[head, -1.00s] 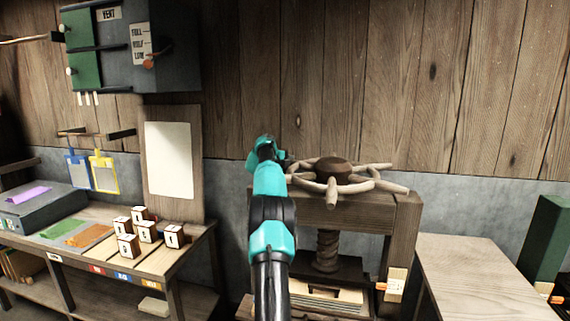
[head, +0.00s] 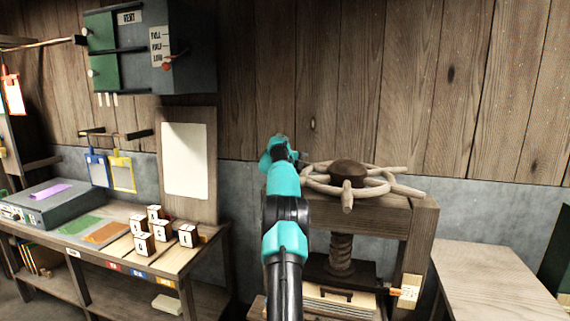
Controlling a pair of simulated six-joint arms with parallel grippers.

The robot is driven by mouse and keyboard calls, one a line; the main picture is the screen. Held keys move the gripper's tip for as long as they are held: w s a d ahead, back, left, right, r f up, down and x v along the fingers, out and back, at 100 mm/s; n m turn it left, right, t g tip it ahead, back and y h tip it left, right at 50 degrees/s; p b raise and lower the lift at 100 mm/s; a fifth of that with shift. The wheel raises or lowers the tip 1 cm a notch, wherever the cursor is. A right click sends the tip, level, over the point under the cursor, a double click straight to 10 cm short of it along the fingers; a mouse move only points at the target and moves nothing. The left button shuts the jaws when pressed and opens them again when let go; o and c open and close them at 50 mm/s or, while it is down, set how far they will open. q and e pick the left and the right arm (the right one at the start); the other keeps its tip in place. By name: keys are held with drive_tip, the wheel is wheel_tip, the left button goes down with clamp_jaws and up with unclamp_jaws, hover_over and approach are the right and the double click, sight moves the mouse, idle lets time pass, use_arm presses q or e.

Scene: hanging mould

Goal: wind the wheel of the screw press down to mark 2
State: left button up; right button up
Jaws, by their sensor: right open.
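The screw press has a pale spoked wheel (head: 361,187) with a dark hub, lying flat on top of a wooden frame (head: 425,215). Its threaded screw (head: 341,255) runs down to a dark plate over a stack of sheets (head: 335,300). A pale scale block (head: 409,288) with an orange pointer sits low on the right post; its marks are too small to read. My right gripper (head: 284,148) is open at the wheel's left side, partly hidden behind my teal arm. I cannot tell whether it touches the rim. My left gripper is out of view.
A bench (head: 200,245) on the left holds several lettered cubes (head: 160,228), coloured sheets and a grey box (head: 45,205). A vent cabinet (head: 185,55) hangs above. A bare wooden table (head: 490,275) stands to the right of the press.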

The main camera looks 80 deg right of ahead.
drive_tip(key=v, duration=1.7)
drive_tip(key=shift+s, duration=0.1)
